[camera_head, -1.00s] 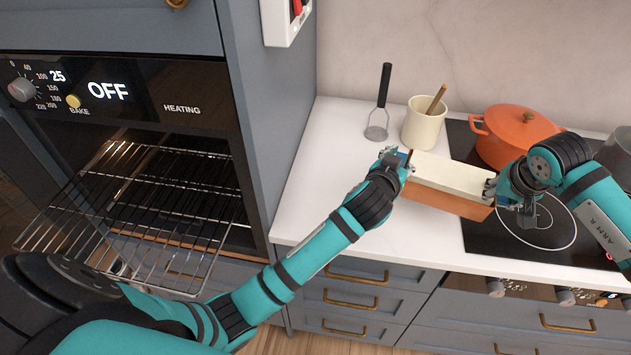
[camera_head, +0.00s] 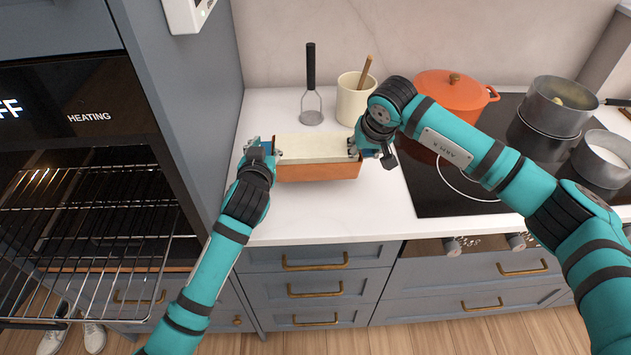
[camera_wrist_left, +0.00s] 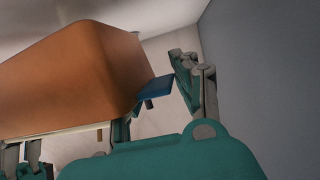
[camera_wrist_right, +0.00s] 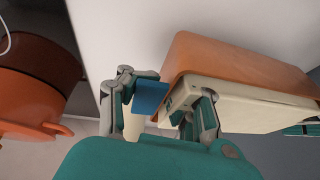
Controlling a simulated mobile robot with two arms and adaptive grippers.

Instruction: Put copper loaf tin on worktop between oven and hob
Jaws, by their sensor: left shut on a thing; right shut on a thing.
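The copper loaf tin (camera_head: 318,172), filled with something pale, is level over the white worktop (camera_head: 310,220) between the oven and the black hob (camera_head: 440,190). I cannot tell whether it touches the worktop. My left gripper (camera_head: 265,150) is shut on its left end and my right gripper (camera_head: 358,147) on its right end. The tin's copper side fills much of the left wrist view (camera_wrist_left: 75,80); its side and pale top edge show in the right wrist view (camera_wrist_right: 240,75). The oven (camera_head: 90,190) at left is open with its wire rack out.
A masher (camera_head: 312,100) and a cream pot with a wooden spoon (camera_head: 354,100) stand behind the tin. An orange lidded pot (camera_head: 452,97) and steel pans (camera_head: 556,105) are on the hob. A tall grey cabinet side (camera_head: 195,110) bounds the worktop at left. Bare worktop lies in front.

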